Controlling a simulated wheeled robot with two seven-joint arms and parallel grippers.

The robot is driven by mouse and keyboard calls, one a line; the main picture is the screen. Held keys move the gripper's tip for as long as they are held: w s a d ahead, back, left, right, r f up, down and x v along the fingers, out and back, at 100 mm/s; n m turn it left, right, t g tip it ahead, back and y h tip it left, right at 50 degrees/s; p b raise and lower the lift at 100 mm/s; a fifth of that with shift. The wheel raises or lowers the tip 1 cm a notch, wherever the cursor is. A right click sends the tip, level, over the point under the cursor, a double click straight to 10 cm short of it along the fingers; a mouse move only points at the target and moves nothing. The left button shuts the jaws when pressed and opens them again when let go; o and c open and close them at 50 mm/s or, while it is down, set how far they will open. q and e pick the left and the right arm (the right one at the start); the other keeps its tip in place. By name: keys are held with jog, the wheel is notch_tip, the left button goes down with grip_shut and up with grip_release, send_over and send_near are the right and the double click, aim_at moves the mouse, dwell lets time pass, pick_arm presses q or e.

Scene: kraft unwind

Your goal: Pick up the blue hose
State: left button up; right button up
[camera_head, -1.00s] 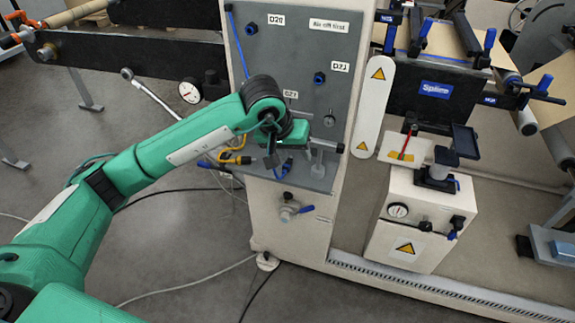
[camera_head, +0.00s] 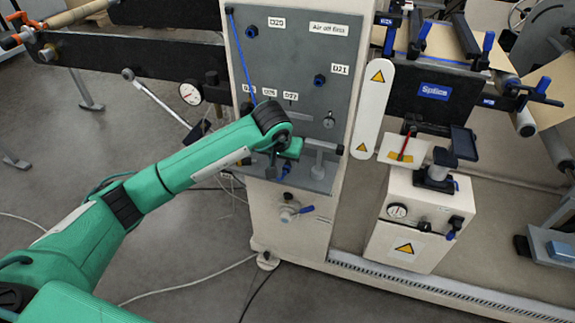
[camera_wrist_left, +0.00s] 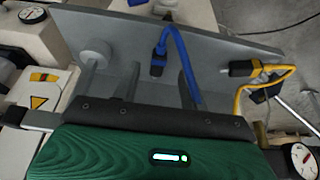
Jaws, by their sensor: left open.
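The blue hose (camera_head: 240,58) hangs from the upper left of the grey panel and runs down behind my left arm. In the left wrist view, a blue hose (camera_wrist_left: 179,55) curves down from a dark blue end (camera_wrist_left: 158,62) and passes beside one finger. My left gripper (camera_wrist_left: 158,82) is open, its two fingers pointing toward the panel's lower part; the hose end appears between them, and contact cannot be told. In the head view the gripper is mostly hidden behind my green wrist. My right gripper is not in view.
The grey panel (camera_head: 297,52) carries labels and knobs. A yellow hose (camera_wrist_left: 262,80) is at the right in the wrist view. A valve (camera_head: 287,212) sits below the panel. A gauge box (camera_head: 417,222) stands to the right, and floor is open at lower left.

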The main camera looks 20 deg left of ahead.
aim_at(287, 166)
pick_arm(q)
jog(key=x, duration=0.3)
jog(key=shift+w+d+f, duration=0.15)
jog(key=shift+f, duration=0.1)
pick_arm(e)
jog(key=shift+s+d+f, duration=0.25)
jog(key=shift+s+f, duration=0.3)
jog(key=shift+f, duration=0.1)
pick_arm(q)
grip_shut()
jog(key=shift+r, duration=0.15)
